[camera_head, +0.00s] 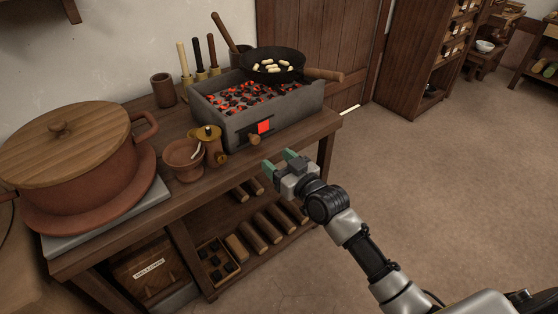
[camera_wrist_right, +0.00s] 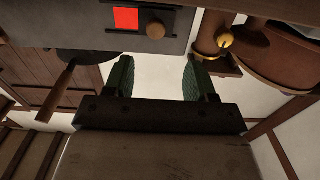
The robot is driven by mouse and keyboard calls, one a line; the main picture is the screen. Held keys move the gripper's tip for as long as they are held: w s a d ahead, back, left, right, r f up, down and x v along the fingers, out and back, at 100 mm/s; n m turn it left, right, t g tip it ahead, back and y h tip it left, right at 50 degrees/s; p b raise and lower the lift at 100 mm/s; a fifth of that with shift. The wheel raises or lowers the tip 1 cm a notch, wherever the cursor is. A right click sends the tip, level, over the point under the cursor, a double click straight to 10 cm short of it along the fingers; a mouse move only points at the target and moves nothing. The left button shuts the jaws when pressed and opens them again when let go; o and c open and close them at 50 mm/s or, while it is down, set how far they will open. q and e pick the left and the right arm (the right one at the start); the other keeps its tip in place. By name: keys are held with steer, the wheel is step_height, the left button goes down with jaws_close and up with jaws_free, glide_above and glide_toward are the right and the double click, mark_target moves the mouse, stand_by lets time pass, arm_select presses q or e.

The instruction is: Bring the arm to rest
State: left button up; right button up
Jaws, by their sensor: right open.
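My right gripper (camera_head: 279,162) reaches in from the lower right, at the front edge of the wooden bench (camera_head: 330,124). Its green fingers are apart with nothing between them; the right wrist view also shows the gripper (camera_wrist_right: 160,76) empty. It is just in front of the grey stone brazier (camera_head: 212,113), near the brazier's wooden knob (camera_head: 254,140). They look apart, though the exact gap is hard to tell. My left gripper is in neither view.
A brass-topped grinder (camera_head: 212,146) and a clay mortar (camera_head: 184,160) stand left of my gripper. A pan (camera_head: 274,67) with pale pieces sits over glowing coals, handle jutting right. A large lidded pot (camera_head: 80,165) stands at left. The floor at right is open.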

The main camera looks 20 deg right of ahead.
stand_by(0.3)
